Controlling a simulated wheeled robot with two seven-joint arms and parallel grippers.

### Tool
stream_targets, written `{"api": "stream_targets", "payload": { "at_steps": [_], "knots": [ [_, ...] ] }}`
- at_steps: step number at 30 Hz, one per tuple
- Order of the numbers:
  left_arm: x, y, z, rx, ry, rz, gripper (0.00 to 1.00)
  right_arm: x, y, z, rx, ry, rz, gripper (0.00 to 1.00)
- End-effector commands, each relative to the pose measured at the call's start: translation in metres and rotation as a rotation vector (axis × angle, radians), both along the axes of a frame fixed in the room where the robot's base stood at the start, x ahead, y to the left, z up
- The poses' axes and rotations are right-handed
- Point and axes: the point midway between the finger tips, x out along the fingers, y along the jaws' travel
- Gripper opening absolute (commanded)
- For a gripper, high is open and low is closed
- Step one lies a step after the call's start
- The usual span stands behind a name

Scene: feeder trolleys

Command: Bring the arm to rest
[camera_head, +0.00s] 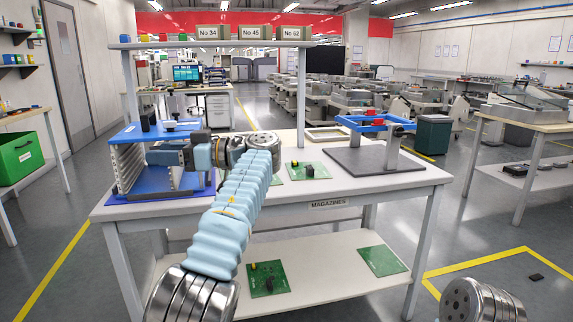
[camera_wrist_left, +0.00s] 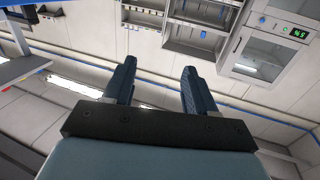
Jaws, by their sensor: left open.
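My left arm (camera_head: 236,205) reaches up and over the front of the white table, in a light blue sleeve. Its gripper (camera_head: 164,154) points left, in front of the blue magazine rack (camera_head: 128,133) in the head view. I cannot tell the gap between gripper and rack. In the left wrist view the gripper (camera_wrist_left: 159,68) has its two dark fingers apart with nothing between them. My right gripper is out of view; only a metal joint of mine shows at the bottom right.
The white table (camera_head: 290,206) carries green circuit boards (camera_head: 308,171) and a grey-based stand with a blue frame (camera_head: 376,123). Two more boards lie on its lower shelf (camera_head: 330,263). An overhead shelf (camera_head: 220,44) holds numbered boxes.

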Motion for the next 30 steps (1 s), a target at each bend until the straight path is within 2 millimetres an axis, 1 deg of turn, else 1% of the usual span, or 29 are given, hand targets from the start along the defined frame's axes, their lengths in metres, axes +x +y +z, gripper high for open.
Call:
{"api": "stream_targets", "payload": {
  "at_steps": [1, 8, 11, 14, 17, 20, 23, 24, 26, 27, 29, 30],
  "knots": [
    [0.005, 0.003, -0.007, -0.004, 0.023, -0.007, 0.56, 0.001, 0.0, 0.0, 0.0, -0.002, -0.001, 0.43],
    [0.024, 0.013, -0.035, -0.034, 0.127, -0.053, 0.56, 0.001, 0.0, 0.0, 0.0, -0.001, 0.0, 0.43],
    [0.035, 0.018, -0.055, -0.056, 0.194, -0.084, 0.56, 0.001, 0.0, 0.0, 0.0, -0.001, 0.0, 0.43],
    [0.048, 0.026, -0.08, -0.085, 0.276, -0.122, 0.56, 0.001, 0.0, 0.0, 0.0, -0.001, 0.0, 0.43],
    [0.062, 0.034, -0.114, -0.124, 0.375, -0.172, 0.56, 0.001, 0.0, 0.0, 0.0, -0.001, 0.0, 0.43],
    [0.075, 0.041, -0.157, -0.176, 0.488, -0.234, 0.56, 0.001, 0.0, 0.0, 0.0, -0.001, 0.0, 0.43],
    [0.086, 0.049, -0.217, -0.253, 0.632, -0.319, 0.56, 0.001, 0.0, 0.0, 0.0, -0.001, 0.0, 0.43],
    [0.089, 0.052, -0.246, -0.291, 0.696, -0.362, 0.56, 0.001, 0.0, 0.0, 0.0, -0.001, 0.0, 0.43],
    [0.089, 0.053, -0.293, -0.359, 0.793, -0.43, 0.56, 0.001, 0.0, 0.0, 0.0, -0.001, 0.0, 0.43],
    [0.087, 0.053, -0.324, -0.407, 0.853, -0.48, 0.56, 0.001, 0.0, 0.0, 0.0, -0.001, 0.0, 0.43],
    [0.08, 0.05, -0.37, -0.483, 0.934, -0.552, 0.56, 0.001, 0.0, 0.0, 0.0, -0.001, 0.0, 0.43],
    [0.073, 0.047, -0.399, -0.534, 0.983, -0.602, 0.56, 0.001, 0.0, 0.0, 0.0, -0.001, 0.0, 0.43]
  ]
}}
